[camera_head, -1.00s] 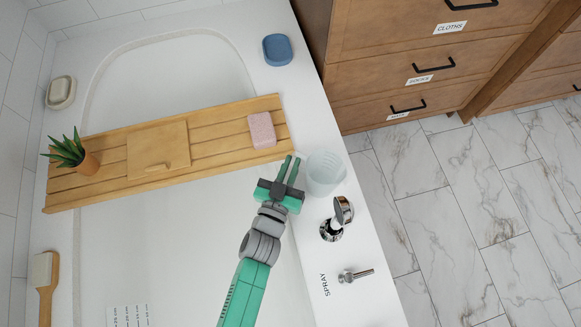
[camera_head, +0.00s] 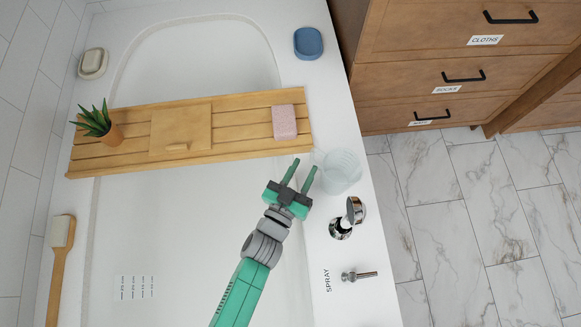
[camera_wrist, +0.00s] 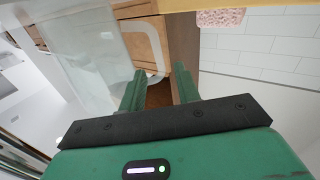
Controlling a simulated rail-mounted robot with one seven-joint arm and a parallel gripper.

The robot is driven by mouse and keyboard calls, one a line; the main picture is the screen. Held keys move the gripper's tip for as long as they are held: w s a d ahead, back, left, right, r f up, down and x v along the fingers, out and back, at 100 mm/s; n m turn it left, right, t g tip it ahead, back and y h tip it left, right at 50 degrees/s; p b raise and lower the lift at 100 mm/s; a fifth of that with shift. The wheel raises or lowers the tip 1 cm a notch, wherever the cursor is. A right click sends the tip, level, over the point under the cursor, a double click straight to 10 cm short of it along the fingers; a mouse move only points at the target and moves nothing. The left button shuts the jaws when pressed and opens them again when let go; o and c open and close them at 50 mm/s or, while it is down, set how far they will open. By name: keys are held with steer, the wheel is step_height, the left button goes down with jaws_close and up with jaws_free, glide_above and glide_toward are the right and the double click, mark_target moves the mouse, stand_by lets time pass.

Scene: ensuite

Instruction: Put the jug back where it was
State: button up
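The clear, pale jug (camera_head: 340,172) stands on the white tub rim, between the wooden bath board and the chrome tap. In the wrist view the jug (camera_wrist: 92,50) fills the upper left, and its pale looped handle (camera_wrist: 160,50) shows just beyond the fingers. My gripper (camera_head: 303,165) is just left of the jug, over the tub edge. In the wrist view my gripper (camera_wrist: 161,78) has its two green fingers apart, with a gap between them. They point towards the handle; I cannot tell whether they touch it.
The wooden bath board (camera_head: 232,140) spans the tub, with a pink soap (camera_head: 285,122) and a potted plant (camera_head: 110,134) on it. The chrome tap (camera_head: 350,217) and spray lever (camera_head: 360,275) are close below the jug. A blue dish (camera_head: 308,43) sits at the far rim.

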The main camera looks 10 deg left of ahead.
steer(key=p+v, duration=0.2)
steer(key=v, duration=0.7)
steer(key=shift+f, duration=0.1)
